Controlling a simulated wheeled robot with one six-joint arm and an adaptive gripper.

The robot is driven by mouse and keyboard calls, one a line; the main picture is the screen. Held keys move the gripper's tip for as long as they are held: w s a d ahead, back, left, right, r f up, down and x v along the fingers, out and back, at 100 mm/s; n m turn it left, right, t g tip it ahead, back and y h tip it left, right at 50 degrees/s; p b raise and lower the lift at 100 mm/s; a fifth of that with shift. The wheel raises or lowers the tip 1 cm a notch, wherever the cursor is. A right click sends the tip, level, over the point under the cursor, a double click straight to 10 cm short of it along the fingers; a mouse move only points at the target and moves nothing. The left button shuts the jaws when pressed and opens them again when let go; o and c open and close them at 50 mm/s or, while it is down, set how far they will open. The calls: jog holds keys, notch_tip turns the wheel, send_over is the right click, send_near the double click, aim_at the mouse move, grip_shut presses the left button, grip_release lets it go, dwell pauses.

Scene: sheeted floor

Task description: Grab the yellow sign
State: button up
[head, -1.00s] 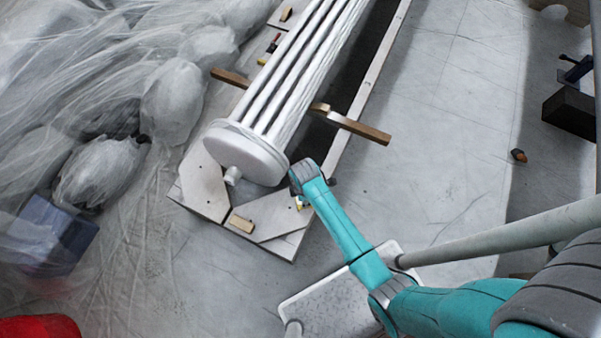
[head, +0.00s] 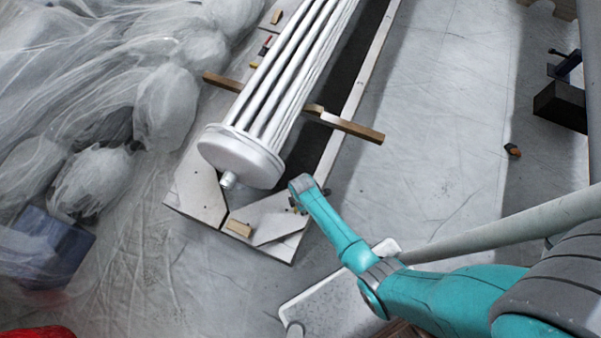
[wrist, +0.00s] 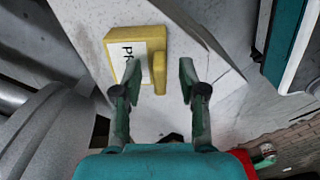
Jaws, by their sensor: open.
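The yellow sign (wrist: 112,36) shows in the wrist view as a small thick yellow block. It has a white label with dark letters and a raised yellow bar on its right side. It lies on a pale flat surface just beyond my gripper (wrist: 158,78). In the head view my gripper (head: 297,207) is mostly hidden under the arm's end, and I cannot make out the sign there.
A white bundle of tubes with a round end cap (head: 238,158) lies on a pale crate base (head: 200,197). Wooden bars (head: 345,127) cross under it. Open floor (head: 430,150) lies to the right; plastic-draped heaps (head: 165,105) stand left.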

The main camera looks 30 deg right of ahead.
jog(key=shift+f, duration=0.15)
grip_shut()
dwell(0.4)
